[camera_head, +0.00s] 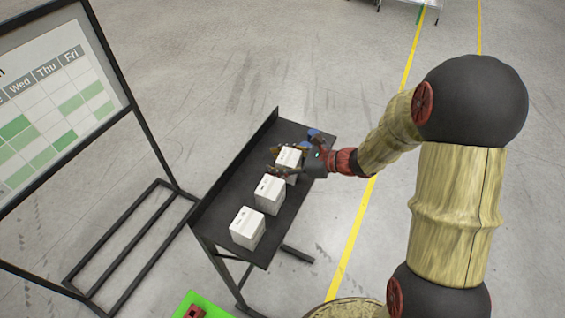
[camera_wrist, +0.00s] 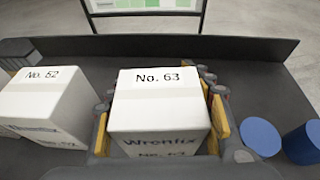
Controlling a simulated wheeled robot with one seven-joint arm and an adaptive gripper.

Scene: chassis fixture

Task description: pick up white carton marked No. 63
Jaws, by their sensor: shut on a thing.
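The white carton marked No. 63 (camera_wrist: 158,105) stands upright in the middle of the wrist view, with "Wrenfix" on its near face. In the head view it is the farthest of the white cartons (camera_head: 288,158) on the black table. My gripper (camera_wrist: 160,138) is shut on this carton, with a yellow-edged finger along its left and right sides. In the head view my gripper (camera_head: 287,162) reaches the carton from the right. The carton's lower part is hidden, and I cannot tell whether it touches the table.
A carton marked No. 52 (camera_wrist: 45,105) stands close on the left. Another white carton (camera_head: 247,228) stands at the table's near end. Two blue cylinders (camera_wrist: 261,137) (camera_wrist: 303,142) stand right of my gripper. The black table (camera_head: 222,203) has a raised back edge. A calendar board (camera_head: 55,95) stands behind.

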